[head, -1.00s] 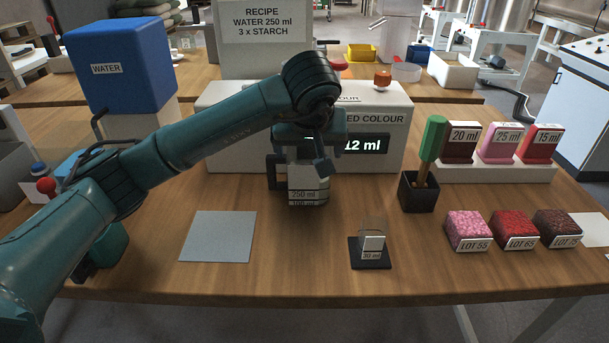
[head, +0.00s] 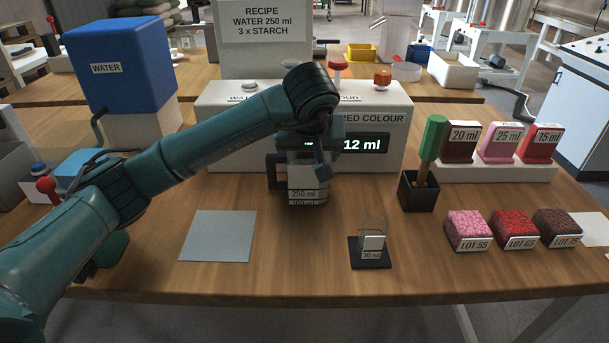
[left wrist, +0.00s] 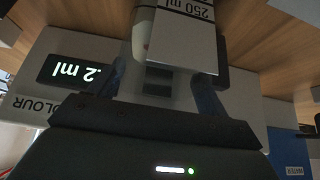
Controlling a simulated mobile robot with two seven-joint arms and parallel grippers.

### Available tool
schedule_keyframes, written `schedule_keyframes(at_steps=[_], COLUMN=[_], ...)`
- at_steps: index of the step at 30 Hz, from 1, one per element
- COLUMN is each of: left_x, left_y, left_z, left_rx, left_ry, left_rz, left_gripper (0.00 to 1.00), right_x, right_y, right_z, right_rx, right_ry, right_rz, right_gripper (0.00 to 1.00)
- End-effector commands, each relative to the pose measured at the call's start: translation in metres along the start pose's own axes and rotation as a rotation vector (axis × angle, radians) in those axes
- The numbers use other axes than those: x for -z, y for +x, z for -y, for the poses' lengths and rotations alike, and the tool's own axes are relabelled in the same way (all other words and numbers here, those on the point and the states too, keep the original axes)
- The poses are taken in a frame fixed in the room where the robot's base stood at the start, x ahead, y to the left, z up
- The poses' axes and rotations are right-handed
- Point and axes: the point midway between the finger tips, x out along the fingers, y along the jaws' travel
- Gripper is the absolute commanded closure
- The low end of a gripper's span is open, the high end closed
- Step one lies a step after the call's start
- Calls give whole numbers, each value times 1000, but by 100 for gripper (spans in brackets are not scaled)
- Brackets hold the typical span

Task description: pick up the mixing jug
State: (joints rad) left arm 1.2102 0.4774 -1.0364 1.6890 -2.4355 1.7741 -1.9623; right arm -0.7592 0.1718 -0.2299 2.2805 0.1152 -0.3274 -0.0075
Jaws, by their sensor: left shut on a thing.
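The mixing jug (head: 307,196), clear with white 250 ml and 100 ml labels and a dark handle at its left, stands upright on the wooden table in front of the white dispenser. My left gripper (head: 311,165) comes down over it from above and is shut on it, hiding its upper part. In the left wrist view the jug (left wrist: 185,45) shows upside down with its 250 ml label, between the fingers of my left gripper (left wrist: 160,88). I cannot tell any gap under the jug. My right gripper is not in view.
The dispenser (head: 230,120) with a 12 ml display is close behind the jug. A grey mat (head: 217,236) lies front left. A small 30 ml cup stand (head: 370,255) and a black holder (head: 418,195) with a green-handled tool stand to the right. Lot blocks (head: 515,230) sit farther right.

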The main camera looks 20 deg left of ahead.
Motion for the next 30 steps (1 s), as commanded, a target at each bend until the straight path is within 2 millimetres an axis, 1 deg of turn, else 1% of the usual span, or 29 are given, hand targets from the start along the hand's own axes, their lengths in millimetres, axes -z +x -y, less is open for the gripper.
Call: schedule_keyframes(at_steps=[1,7,20,30], left_x=[0,0,3,14], left_y=[0,0,-4,-20], left_z=[0,0,0,0], left_rx=[0,0,-2,-1], left_ry=[0,0,-1,-1], left_rz=[0,0,-3,-6], left_gripper=[62,78,78,78], right_x=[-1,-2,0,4], right_y=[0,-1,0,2], right_z=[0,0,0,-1], right_rx=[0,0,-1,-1], right_ry=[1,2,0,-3], right_rz=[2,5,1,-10], right_gripper=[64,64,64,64])
